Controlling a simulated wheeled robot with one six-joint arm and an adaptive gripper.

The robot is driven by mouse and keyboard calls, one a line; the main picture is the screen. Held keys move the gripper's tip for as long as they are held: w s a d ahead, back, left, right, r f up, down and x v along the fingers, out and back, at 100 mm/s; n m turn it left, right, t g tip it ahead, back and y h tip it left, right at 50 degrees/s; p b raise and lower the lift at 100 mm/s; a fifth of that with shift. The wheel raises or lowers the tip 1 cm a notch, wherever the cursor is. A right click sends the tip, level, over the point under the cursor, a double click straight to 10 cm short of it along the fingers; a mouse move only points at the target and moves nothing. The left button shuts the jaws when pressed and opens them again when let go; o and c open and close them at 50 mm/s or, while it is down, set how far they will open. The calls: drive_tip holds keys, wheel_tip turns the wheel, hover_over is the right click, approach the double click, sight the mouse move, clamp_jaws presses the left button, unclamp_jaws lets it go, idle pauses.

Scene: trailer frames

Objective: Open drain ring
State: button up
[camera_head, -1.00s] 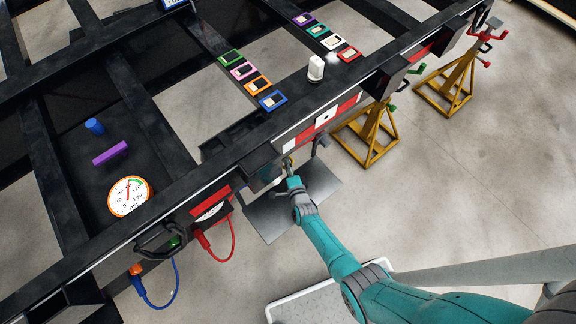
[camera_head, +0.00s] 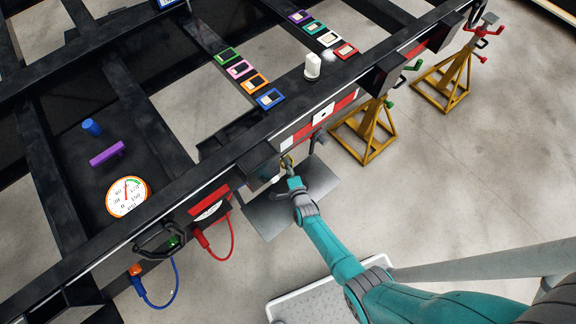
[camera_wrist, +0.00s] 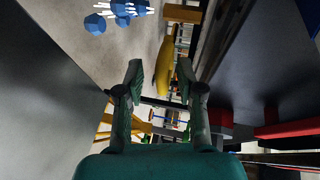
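My gripper (camera_wrist: 160,72) is open in the wrist view, its two fingers apart. A yellow curved piece (camera_wrist: 166,66) shows between and beyond the fingertips; it may be the drain ring, but I cannot tell whether they touch it. In the head view my gripper (camera_head: 290,172) reaches in at the trailer's side edge, just above a grey plate. A small yellowish ring-like piece (camera_head: 286,163) shows at the fingertips there. It is small and partly hidden by my gripper.
The black trailer frame (camera_head: 190,190) runs diagonally across the head view. A flat grey plate (camera_head: 265,220) lies below my gripper. Red (camera_head: 234,240) and blue (camera_head: 153,306) hoses hang at the left. Yellow stands (camera_head: 366,140) are at the right. The floor at the right is open.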

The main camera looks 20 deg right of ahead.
drive_tip(key=v, duration=1.2)
idle(0.6)
drive_tip(key=s+d+r+n+y, duration=0.1)
drive_tip(key=s+r+n, duration=0.4)
drive_tip(key=s+r, duration=0.4)
drive_tip(key=s+r+n, duration=0.5)
drive_tip(key=s+r, duration=0.2)
drive_tip(key=s, duration=0.5)
drive_tip(key=s+r+n, duration=0.4)
drive_tip(key=r, duration=0.6)
drive_tip(key=s+r+n, duration=0.4)
drive_tip(key=s+r, duration=0.1)
drive_tip(key=r, duration=0.6)
drive_tip(key=shift+d+r+g, duration=0.2)
drive_tip(key=shift+r+g, duration=0.1)
